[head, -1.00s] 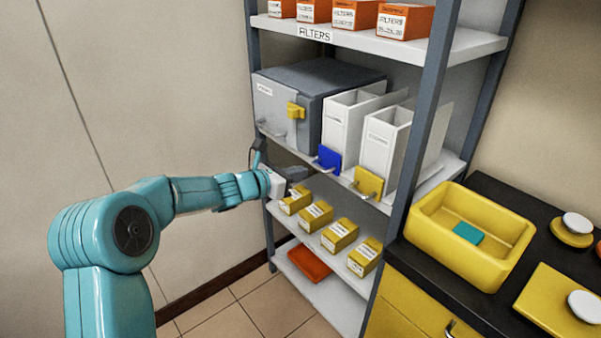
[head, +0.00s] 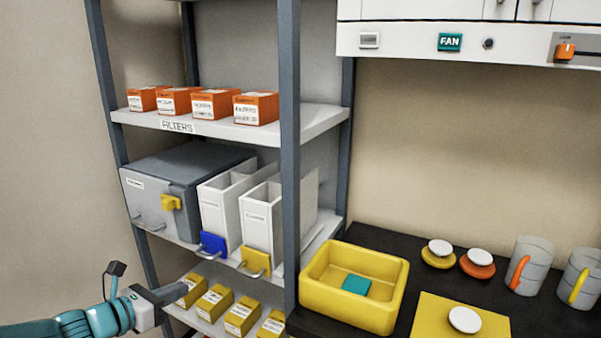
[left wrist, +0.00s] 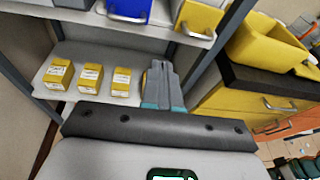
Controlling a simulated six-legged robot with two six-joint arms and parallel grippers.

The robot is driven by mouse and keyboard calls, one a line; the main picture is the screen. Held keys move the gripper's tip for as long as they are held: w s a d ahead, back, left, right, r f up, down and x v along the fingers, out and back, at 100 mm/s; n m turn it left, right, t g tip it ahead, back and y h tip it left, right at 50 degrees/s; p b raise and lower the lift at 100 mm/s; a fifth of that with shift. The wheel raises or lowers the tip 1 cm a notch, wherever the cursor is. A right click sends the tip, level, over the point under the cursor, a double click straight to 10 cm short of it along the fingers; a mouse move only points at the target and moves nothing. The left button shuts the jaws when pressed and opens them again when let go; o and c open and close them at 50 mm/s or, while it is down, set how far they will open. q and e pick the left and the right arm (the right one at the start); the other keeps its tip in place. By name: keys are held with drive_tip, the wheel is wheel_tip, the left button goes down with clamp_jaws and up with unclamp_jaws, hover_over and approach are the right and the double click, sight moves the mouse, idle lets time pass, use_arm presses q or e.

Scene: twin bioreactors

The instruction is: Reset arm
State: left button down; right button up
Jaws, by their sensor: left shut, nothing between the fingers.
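My left gripper (head: 170,293) comes in at the bottom left of the head view, in front of the lower shelf with yellow boxes. It is shut and empty. Its closed fingers also show in the left wrist view (left wrist: 162,85), pointing towards the shelf, to the right of the yellow boxes (left wrist: 90,77) in that picture. I cannot tell whether the fingers touch anything. My right gripper is in neither view.
The shelf rack has a grey post (head: 289,150), a grey case (head: 175,185) and white holders (head: 262,220) with blue and yellow fronts. Orange filter boxes (head: 209,104) stand above. A yellow bin (head: 320,304) holding a teal block (head: 356,284) stands on the dark counter (head: 385,240).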

use_arm(q)
drive_tip(key=s+d+f+m+g+h+p, duration=0.1)
drive_tip(key=s+d+f+m+g+p, duration=0.1)
drive_tip(key=s+d+f+m+g, duration=0.45)
drive_tip(key=s+d+f+m+g+p, duration=0.15)
drive_tip(key=s+d+f+g, duration=0.25)
drive_tip(key=s+d+f, duration=0.5)
drive_tip(key=s+d+f+m+g+y+p, duration=0.1)
drive_tip(key=s+f+m+y, duration=0.1)
drive_tip(key=s+f+m, duration=0.4)
drive_tip(key=s+d+f+m+g+y+p, duration=0.1)
drive_tip(key=s+f+m, duration=0.4)
drive_tip(key=m, duration=1)
drive_tip(key=s+d+y+p, duration=0.1)
drive_tip(key=s, duration=0.2)
drive_tip(key=shift+s+f, duration=0.15)
drive_tip(key=shift+f, duration=0.25)
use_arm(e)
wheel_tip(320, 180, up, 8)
